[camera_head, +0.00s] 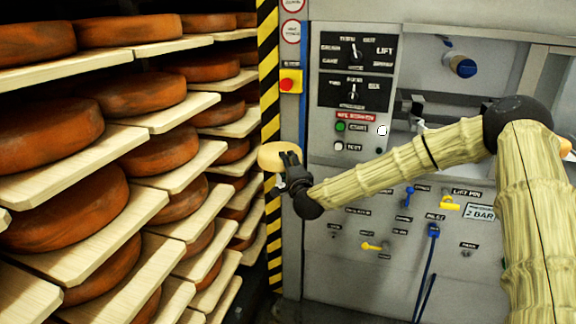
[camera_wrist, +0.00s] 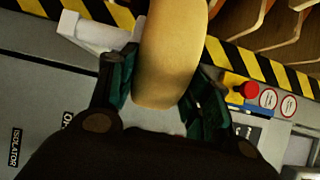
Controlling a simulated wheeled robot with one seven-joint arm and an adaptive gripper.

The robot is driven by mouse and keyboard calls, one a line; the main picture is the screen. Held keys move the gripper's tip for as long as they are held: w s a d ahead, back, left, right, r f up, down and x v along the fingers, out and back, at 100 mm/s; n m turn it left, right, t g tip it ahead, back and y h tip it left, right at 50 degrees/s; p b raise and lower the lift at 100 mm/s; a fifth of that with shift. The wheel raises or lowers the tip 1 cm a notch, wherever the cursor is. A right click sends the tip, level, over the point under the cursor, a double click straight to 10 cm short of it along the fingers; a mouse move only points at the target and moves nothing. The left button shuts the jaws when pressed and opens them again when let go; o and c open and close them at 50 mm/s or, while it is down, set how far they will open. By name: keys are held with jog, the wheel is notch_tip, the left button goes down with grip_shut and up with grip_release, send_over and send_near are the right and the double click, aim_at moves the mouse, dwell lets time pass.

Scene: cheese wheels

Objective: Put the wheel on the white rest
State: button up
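A small pale yellow wheel (camera_head: 272,156) is at my gripper (camera_head: 290,163), near the striped post at the left edge of the grey panel. In the wrist view the wheel (camera_wrist: 172,50) stands on edge between the two dark green fingers, one on each side, and they look closed on it. A white piece (camera_wrist: 97,31), which looks like the rest, juts out beside the wheel on its left in the wrist view.
Shelves with several large orange-brown cheese wheels (camera_head: 150,95) on pale boards fill the left. A yellow-black striped post (camera_head: 268,60) parts them from the grey panel (camera_head: 330,250) with knobs and switches. A red stop button (camera_head: 287,84) sits above the wheel.

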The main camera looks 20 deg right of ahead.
jog(key=o, duration=0.4)
jog(key=shift+r, duration=0.1)
jog(key=s+b, duration=0.2)
jog(key=s, duration=1)
jog(key=s+a+f+n+g+y, duration=0.1)
jog(key=s+a+f+n+g, duration=0.25)
jog(key=s+f, duration=0.55)
jog(key=s+a+f+n+g+y, duration=0.25)
jog(key=s+a+f+n, duration=0.2)
jog(key=f, duration=0.85)
jog(key=s+a+f+n+g, duration=0.35)
jog(key=s+f, duration=0.35)
jog(key=f, duration=0.4)
jog(key=s+d+f+n+g, duration=0.2)
jog(key=s+f, duration=0.2)
jog(key=s, duration=0.5)
jog(key=s+d+f+n+g+h, duration=0.1)
jog(key=s+d+f+n+g, duration=0.1)
jog(key=s, duration=0.8)
jog(key=s+d+f+n+g+h, duration=0.1)
jog(key=s+f+g, duration=0.3)
jog(key=s, duration=0.6)
jog(key=shift+s+d+f+n+g+h, duration=0.1)
jog(key=shift+d+f+n+g+h, duration=0.05)
jog(key=shift+d+f+n, duration=0.4)
jog(key=shift+d+f+n+g+h, duration=0.1)
jog(key=shift+d+f+n, duration=0.25)
jog(key=shift+f, duration=0.4)
